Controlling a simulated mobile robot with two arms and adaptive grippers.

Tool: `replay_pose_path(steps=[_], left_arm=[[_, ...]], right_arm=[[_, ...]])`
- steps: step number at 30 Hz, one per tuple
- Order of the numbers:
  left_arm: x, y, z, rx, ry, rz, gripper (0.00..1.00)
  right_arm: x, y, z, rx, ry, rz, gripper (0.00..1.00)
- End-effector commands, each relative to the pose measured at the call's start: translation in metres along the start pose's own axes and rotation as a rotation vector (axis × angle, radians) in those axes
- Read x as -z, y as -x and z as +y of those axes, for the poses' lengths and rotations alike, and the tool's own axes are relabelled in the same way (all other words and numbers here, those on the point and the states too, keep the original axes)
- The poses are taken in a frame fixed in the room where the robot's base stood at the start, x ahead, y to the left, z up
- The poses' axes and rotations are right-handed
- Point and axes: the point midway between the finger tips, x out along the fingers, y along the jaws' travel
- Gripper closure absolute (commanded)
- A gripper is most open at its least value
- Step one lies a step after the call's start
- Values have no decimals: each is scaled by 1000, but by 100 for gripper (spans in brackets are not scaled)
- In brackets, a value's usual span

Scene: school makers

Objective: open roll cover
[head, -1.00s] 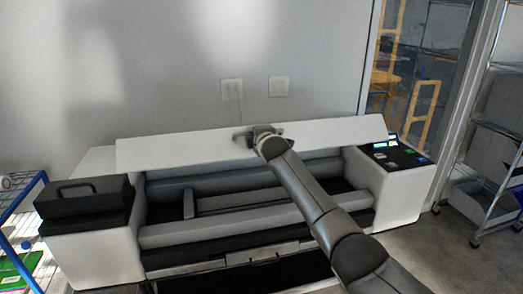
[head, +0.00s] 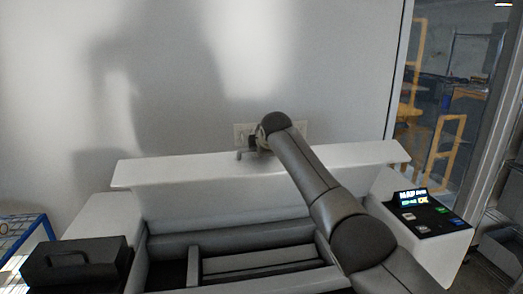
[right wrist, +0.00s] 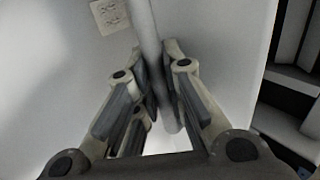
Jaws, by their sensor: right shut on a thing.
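The roll cover (head: 190,172) is the long white lid of the large printer in the head view. It stands raised at the back of the printer, above the open roll bay. My right gripper (head: 250,152) is at the middle of its upper edge, partly hidden behind my arm's wrist. In the right wrist view, the fingers (right wrist: 160,88) are shut on the pale edge of the roll cover (right wrist: 148,28). My left gripper is in no view.
The grey roll bar (head: 220,238) lies in the open bay. A black box with a handle (head: 75,262) sits at the printer's left end, and a lit control panel (head: 420,210) at its right end. A wall with sockets (head: 244,130) is close behind.

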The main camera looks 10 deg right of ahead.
Motion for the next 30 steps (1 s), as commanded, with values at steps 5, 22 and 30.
replay_pose_path(steps=[5,22,30], left_arm=[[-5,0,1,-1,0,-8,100],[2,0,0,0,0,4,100],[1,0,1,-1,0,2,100]], right_arm=[[-1,-2,-5,10,6,-5,100],[0,-1,-3,6,1,-2,79],[0,11,-2,3,0,-1,79]])
